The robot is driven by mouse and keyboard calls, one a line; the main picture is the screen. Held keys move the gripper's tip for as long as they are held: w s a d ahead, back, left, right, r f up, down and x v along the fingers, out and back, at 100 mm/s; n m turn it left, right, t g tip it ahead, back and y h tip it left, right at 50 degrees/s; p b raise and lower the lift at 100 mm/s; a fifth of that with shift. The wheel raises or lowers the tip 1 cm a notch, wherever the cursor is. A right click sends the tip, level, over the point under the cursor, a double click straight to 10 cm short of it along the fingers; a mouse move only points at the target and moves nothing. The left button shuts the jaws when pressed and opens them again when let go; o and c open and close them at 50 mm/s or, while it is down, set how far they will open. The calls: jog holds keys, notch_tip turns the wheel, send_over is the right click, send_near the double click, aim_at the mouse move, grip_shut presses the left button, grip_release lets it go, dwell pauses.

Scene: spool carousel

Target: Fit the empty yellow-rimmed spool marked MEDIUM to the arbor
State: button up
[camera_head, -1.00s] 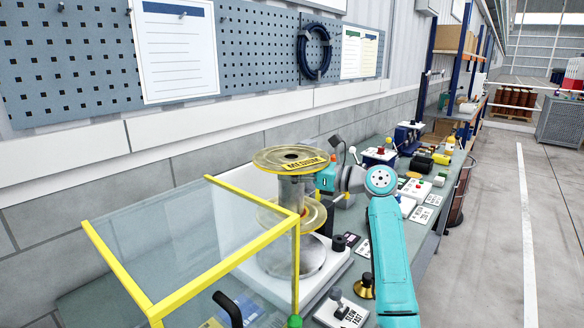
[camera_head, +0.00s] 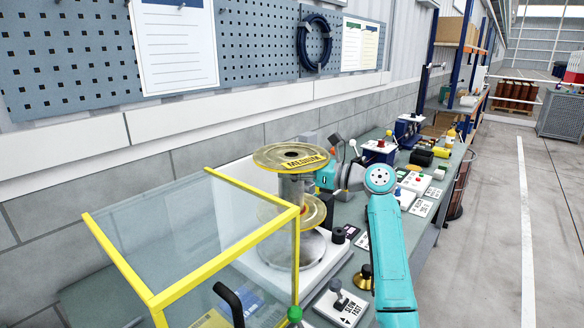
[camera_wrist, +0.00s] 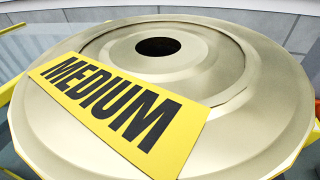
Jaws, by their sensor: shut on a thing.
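The yellow-rimmed spool (camera_head: 268,160) marked MEDIUM stands upright, with its label (camera_head: 306,163) on the top flange. Its core looks bare. In the wrist view the spool's top flange (camera_wrist: 225,65) fills most of the picture, with a dark centre hole (camera_wrist: 158,46). My gripper (camera_head: 326,178) is shut on the spool from its right side; the fingertips are mostly hidden. A round metal plate (camera_head: 312,252) on a white base lies below the spool. The arbor itself is hidden, so I cannot tell whether the spool is around it.
A clear guard with a yellow frame (camera_head: 230,262) stands in front, close to the spool's lower flange. A lever box marked SLOW FAST (camera_head: 340,308) and a black knob (camera_head: 338,235) are at its right. Several devices and signs crowd the bench beyond.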

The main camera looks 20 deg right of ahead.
aim_at(292, 205)
jog(key=shift+f, duration=5.45)
jog(key=o, duration=1.9)
jog(key=shift+f, duration=0.15)
